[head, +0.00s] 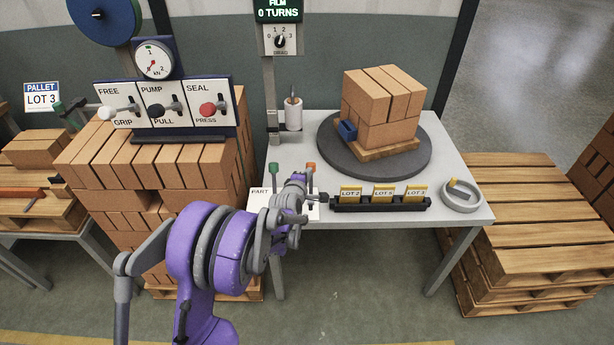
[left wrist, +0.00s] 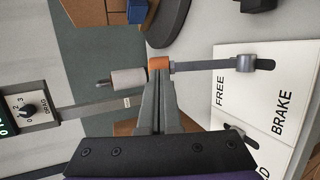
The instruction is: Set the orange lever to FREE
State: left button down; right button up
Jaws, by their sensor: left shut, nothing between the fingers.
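The orange lever (head: 311,166) stands on the white-labelled panel (head: 260,196) at the front left of the grey table. In the left wrist view its orange knob (left wrist: 159,63) sits on a grey shaft running to a pivot in a slot. The panel there shows the words FREE and BRAKE; I cannot tell for certain at which word the lever stands. My left gripper (left wrist: 160,80) is shut and empty, its fingertips at the orange knob, seemingly touching it. In the head view the left gripper (head: 303,179) partly hides the panel. My right gripper is not in view.
A green lever (head: 273,168) stands just left of the orange one. A dark rack with LOT cards (head: 382,206) lies close on the right. Behind are a turntable (head: 420,160) with stacked bricks and a post (head: 271,95) with a roll. A grey ring dish (head: 462,203) sits right.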

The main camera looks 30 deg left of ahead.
pick_arm(q)
jog(key=shift+w+a+g, duration=0.45)
jog(key=shift+w+g, duration=0.05)
jog(key=shift+w, duration=0.05)
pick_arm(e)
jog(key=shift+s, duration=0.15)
pick_arm(q)
jog(key=shift+r, duration=0.1)
